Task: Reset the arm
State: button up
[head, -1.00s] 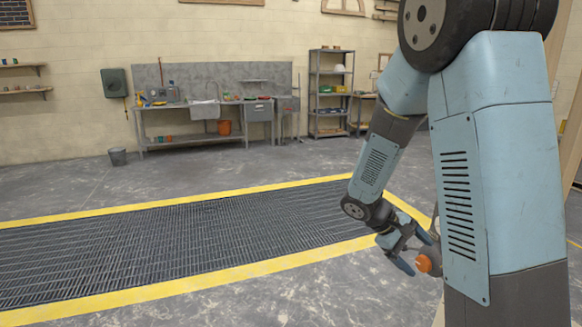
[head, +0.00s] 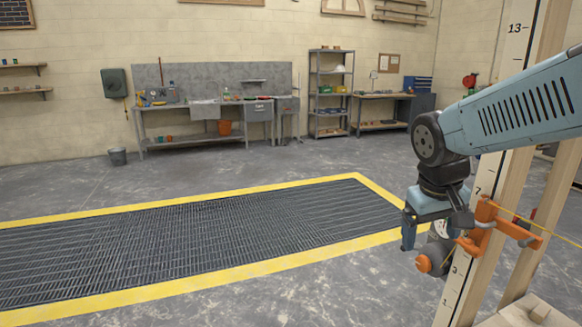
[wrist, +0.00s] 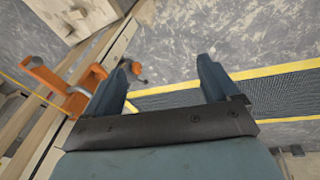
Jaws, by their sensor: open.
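My arm reaches in from the right edge in the head view, and my gripper (head: 430,232) hangs at its end, to the left of a numbered wooden post (head: 459,275). In the wrist view the two blue fingers of my gripper (wrist: 162,66) stand wide apart with nothing between them. Behind them are grey floor and a strip of the floor grating. An orange clamp (head: 484,218) sits on the post right beside my gripper. It also shows left of the fingers in the wrist view (wrist: 46,76). I cannot tell whether my gripper touches it.
A yellow-edged floor grating (head: 200,240) lies to the left, with clear floor around it. A yellow cord (head: 540,231) runs right from the clamp.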

jog(key=s+a+r+m+t+y, duration=0.1)
jog(key=s+a+r+t+y, duration=0.1)
jog(key=s+r, duration=0.3)
jog(key=shift+s+a+t, duration=0.35)
jog(key=shift+a+t, duration=0.2)
jog(key=shift+t, duration=0.05)
jog(key=shift+r, duration=0.15)
